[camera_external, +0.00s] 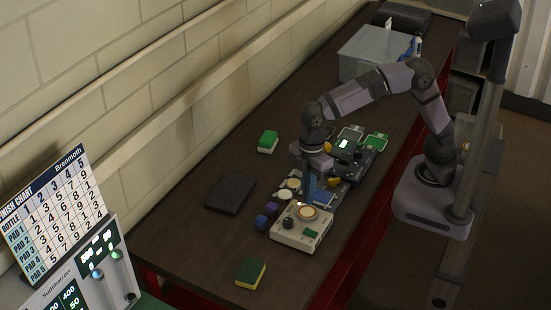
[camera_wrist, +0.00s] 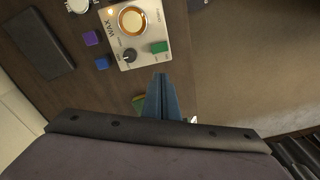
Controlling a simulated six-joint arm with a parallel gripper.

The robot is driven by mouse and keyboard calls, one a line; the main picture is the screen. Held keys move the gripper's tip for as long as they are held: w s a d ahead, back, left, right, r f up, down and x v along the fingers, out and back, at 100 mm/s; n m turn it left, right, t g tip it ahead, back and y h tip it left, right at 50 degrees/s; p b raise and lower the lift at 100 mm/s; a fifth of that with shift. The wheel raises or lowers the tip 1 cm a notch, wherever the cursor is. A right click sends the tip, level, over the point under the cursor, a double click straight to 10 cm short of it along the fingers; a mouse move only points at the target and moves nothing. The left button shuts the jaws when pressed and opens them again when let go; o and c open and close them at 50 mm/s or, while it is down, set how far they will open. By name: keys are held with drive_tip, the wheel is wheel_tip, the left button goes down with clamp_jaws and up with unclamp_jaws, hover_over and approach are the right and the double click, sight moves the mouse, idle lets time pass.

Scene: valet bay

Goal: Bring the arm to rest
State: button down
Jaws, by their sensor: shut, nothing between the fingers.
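My gripper (camera_external: 309,187) points down over the dark bench, above the group of small devices near its middle. Its blue fingers are together and hold nothing; in the wrist view the shut fingertips (camera_wrist: 161,76) lie just below the edge of a cream device (camera_wrist: 134,36). That device has a round amber-lit pad, a black knob and a green button. In the external view the cream device (camera_external: 290,236) stands just in front of the fingers. Whether the fingertips touch anything below cannot be told. My arm is bent, reaching left from its base at the right.
Blue and purple cubes (camera_external: 267,213) sit left of the cream device. A dark flat pad (camera_external: 230,195), green-topped sponges (camera_external: 268,141) and (camera_external: 250,273), and a clear bin (camera_external: 371,53) are on the bench. A chart (camera_external: 55,215) stands at left. Bare bench (camera_external: 190,235) lies left of the devices.

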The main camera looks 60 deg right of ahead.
drive_tip(key=s+d+f+m, duration=0.3)
drive_tip(key=d+f+m, duration=0.1)
drive_tip(key=f, duration=0.3)
drive_tip(key=s+d+m, duration=0.1)
drive_tip(key=d+m, duration=0.2)
drive_tip(key=d, duration=0.5)
drive_tip(key=s+d+f+m, duration=0.1)
drive_tip(key=s+d+m, duration=0.1)
drive_tip(key=d, duration=0.7)
drive_tip(key=s+d+f+m, duration=0.1)
drive_tip(key=d+m, duration=0.3)
drive_tip(key=d, duration=0.5)
drive_tip(key=shift+s+d+m+h, duration=0.15)
drive_tip(key=shift+s+m+h, duration=0.25)
drive_tip(key=shift+s, duration=0.15)
